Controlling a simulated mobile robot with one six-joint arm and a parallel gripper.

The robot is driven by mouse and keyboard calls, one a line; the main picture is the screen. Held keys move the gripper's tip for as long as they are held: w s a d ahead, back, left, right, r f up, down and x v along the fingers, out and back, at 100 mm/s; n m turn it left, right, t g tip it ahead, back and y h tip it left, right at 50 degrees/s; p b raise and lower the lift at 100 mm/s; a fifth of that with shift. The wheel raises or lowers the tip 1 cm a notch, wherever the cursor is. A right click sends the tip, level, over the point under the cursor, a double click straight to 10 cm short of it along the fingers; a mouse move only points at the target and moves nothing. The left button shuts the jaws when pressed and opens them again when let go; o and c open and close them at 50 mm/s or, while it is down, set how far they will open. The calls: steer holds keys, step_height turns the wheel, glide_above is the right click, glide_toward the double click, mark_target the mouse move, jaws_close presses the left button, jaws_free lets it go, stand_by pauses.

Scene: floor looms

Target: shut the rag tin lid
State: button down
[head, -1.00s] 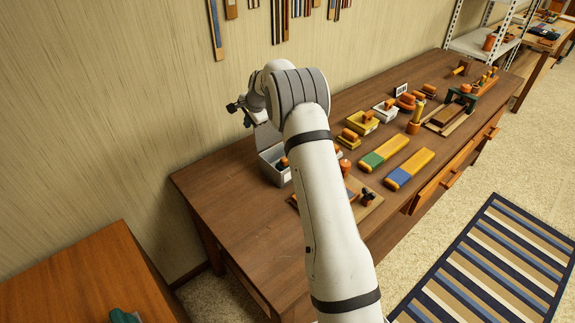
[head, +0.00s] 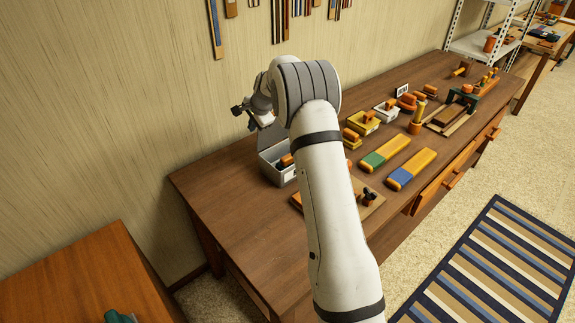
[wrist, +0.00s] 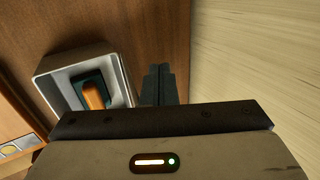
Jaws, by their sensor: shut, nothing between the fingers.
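The rag tin (head: 279,173) is a pale grey box near the far left of the workbench, against the wall side. Its lid (head: 270,138) stands up open at the back edge. In the wrist view the tin (wrist: 50,87) is at the left, with an orange and dark green item (wrist: 93,93) inside. My gripper (head: 252,123) is behind and above the raised lid in the head view, partly hidden by my wrist. In the wrist view its fingers (wrist: 157,78) are together and empty, just right of the tin's rim. I cannot tell whether they touch the lid.
Yellow bin (head: 362,124) and white bin (head: 386,112) stand farther right on the bench. Green-and-yellow (head: 385,154) and blue-and-yellow (head: 411,170) blocks lie in front. The wall is close behind my gripper. The bench's left end is clear.

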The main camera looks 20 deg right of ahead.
steer(key=shift+s+d, duration=0.1)
steer(key=shift+s+d+f+b, duration=0.15)
steer(key=shift+s+d+b, duration=0.05)
steer(key=shift+s+b, duration=0.25)
steer(key=shift+s+d+f+b, duration=0.1)
steer(key=shift+s+d+b, duration=0.05)
steer(key=shift+s+b, duration=0.3)
steer(key=shift+s+d+f+b, duration=0.2)
steer(key=shift+s+b, duration=0.25)
steer(key=shift+b, duration=0.05)
steer(key=shift+s+d+f+b, duration=0.15)
steer(key=shift+s+f+b, duration=0.05)
steer(key=shift+s+b, duration=0.25)
steer(key=shift+s+d+f+b, duration=0.4)
steer(key=shift+s+f+b, duration=0.35)
steer(key=shift+b, duration=0.3)
steer(key=shift+s+r, duration=0.1)
steer(key=shift+r, duration=0.05)
